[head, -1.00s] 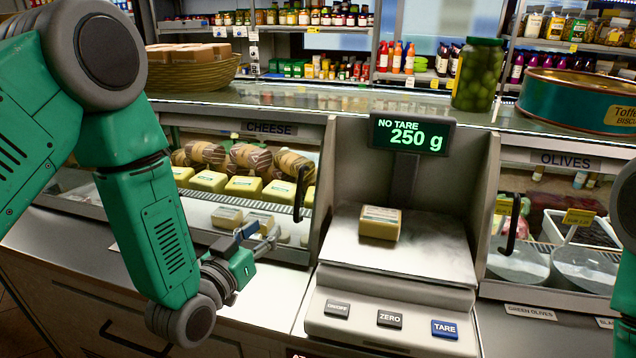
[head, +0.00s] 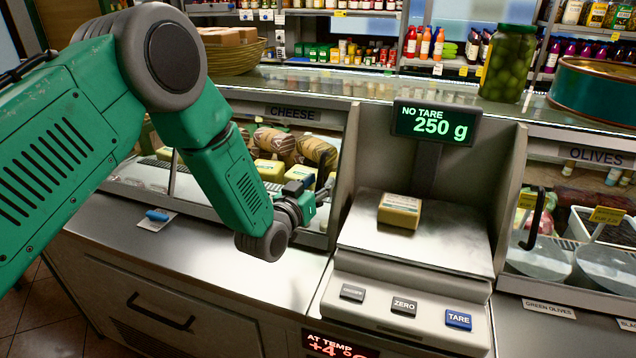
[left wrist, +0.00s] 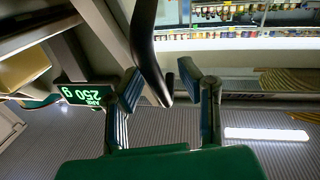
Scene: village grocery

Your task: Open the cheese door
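The cheese door is the glass front (head: 145,178) of the case under the CHEESE sign (head: 292,113). It looks shut, with yellow cheeses (head: 270,170) behind it. My left gripper (head: 328,188) is at the door's right end, beside the scale, and my forearm hides part of the glass. In the left wrist view, the door's black curved handle (left wrist: 147,50) runs between the two fingers of my left gripper (left wrist: 160,80). The fingers are apart, and I cannot tell if either touches the handle. My right gripper is out of view.
The scale (head: 410,235), with a cheese block (head: 399,211) on its pan, stands close right of my left gripper. Its display (head: 434,124) reads 250 g. The olives case (head: 590,225) is farther right. The steel counter (head: 215,255) in front is mostly clear.

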